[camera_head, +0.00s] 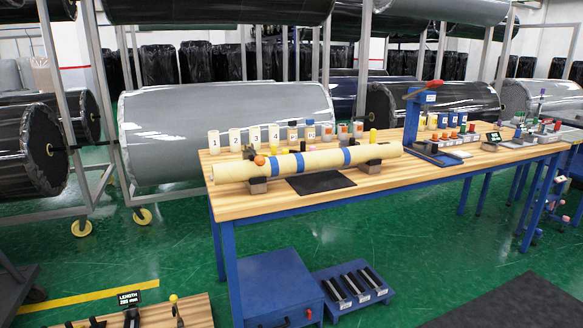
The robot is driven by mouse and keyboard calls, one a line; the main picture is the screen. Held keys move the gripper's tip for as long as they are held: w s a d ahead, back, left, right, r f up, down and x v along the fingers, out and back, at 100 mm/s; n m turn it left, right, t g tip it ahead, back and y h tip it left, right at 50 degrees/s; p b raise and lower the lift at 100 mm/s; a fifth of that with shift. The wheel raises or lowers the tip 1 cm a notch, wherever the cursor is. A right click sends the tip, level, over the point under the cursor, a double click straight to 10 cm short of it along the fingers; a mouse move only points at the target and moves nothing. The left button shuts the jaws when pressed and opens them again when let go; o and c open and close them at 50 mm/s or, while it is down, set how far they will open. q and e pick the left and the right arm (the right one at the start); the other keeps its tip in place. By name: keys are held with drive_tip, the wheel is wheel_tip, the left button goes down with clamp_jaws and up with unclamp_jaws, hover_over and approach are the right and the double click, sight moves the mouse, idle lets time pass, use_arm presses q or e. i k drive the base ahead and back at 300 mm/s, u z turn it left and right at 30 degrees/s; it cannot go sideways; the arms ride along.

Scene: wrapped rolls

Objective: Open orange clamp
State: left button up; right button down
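A long cream roll (220,172) with blue bands lies across the wooden-topped table (410,180), resting on grey blocks. The orange clamp shows as a small orange knob (260,160) at the left block (257,185), touching or just behind the top of the roll. Whether the clamp is open or shut is too small to tell. A yellow knob (373,136) stands at the right block (372,166). Neither of my grippers is in view.
A row of numbered cream cups (235,139) stands behind the roll. A blue press (413,118) with a red handle stands right of the roll. A black mat (320,182) lies in front. Large wrapped rolls (225,130) hang on racks behind. Green floor in front is partly clear.

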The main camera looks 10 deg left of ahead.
sight(260, 160)
drive_tip(key=u, duration=0.55)
drive_tip(key=i, duration=0.9)
drive_tip(key=u, duration=0.85)
